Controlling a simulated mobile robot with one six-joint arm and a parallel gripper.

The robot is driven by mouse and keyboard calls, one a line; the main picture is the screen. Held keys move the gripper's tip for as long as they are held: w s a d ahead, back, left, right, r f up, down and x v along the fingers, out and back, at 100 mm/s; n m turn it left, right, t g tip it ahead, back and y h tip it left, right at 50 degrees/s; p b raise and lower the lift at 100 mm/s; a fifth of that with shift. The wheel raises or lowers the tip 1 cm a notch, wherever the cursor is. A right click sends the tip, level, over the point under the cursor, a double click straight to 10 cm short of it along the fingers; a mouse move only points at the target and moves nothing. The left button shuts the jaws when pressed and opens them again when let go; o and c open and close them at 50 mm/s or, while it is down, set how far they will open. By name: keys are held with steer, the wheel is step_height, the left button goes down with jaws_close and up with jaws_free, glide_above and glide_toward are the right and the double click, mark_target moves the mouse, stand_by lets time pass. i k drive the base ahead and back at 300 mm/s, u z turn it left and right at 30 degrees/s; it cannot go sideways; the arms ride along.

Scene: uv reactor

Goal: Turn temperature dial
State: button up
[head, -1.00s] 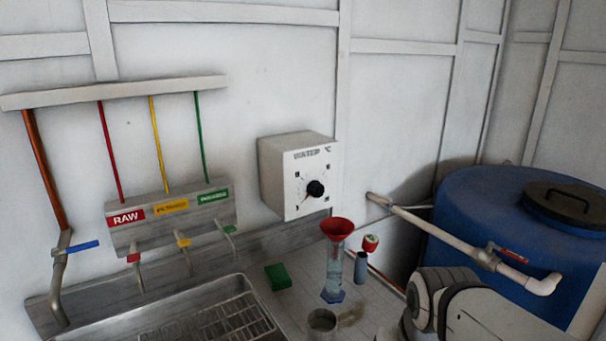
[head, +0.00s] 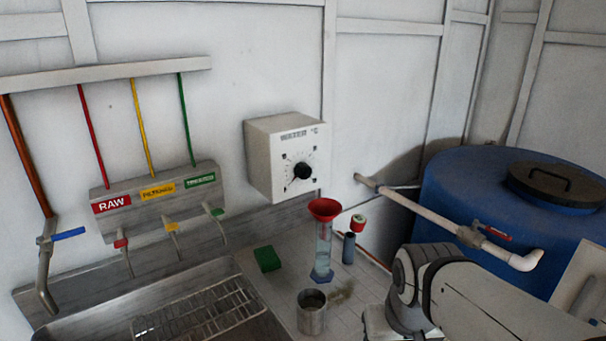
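The temperature dial is a round black knob (head: 302,172) on the front of a white box (head: 270,160) fixed to the wall. The box front reads "WATER °C" above a ring of small marks around the knob. Nothing touches the knob. My arm (head: 440,285) shows at the lower right, well below and right of the box. My gripper is not in view.
Below the box, a cylinder with a red funnel (head: 324,209), a metal cup (head: 311,312) and a green sponge (head: 267,259) stand on the counter. A sink (head: 60,322) and labelled taps are left. A blue tank (head: 460,182) with a pipe (head: 420,220) is right.

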mark_target(302, 170)
steer(key=u, duration=0.05)
steer(key=k, duration=1.05)
steer(key=z, duration=0.75)
steer(key=i, duration=0.8)
steer(key=u, duration=0.15)
